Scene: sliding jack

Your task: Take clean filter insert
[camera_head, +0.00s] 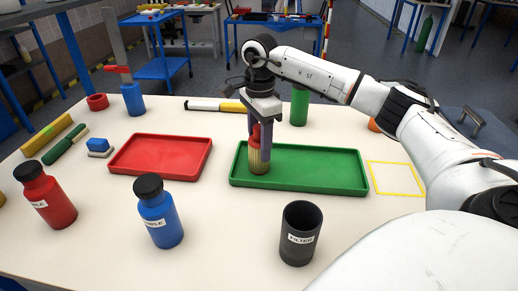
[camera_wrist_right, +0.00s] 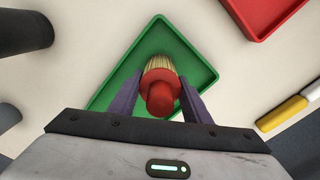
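The clean filter insert (camera_head: 258,160) has a pale yellow pleated body and a red top. It stands upright in the green tray (camera_head: 330,182), near the tray's left end. It also shows in the right wrist view (camera_wrist_right: 161,92). My right gripper (camera_head: 261,140) points down over it, with one finger on each side of the red top. In the right wrist view the fingers (camera_wrist_right: 161,85) flank the insert closely. I cannot tell whether they touch it. My left gripper is not in view.
A red tray (camera_head: 160,156) lies to the left. A black filter housing (camera_head: 300,235), a blue bottle (camera_head: 158,215) and a red bottle (camera_head: 47,198) stand in front. A green cylinder (camera_head: 299,107) stands behind the green tray. A yellow outlined square (camera_head: 396,193) to the right is bare.

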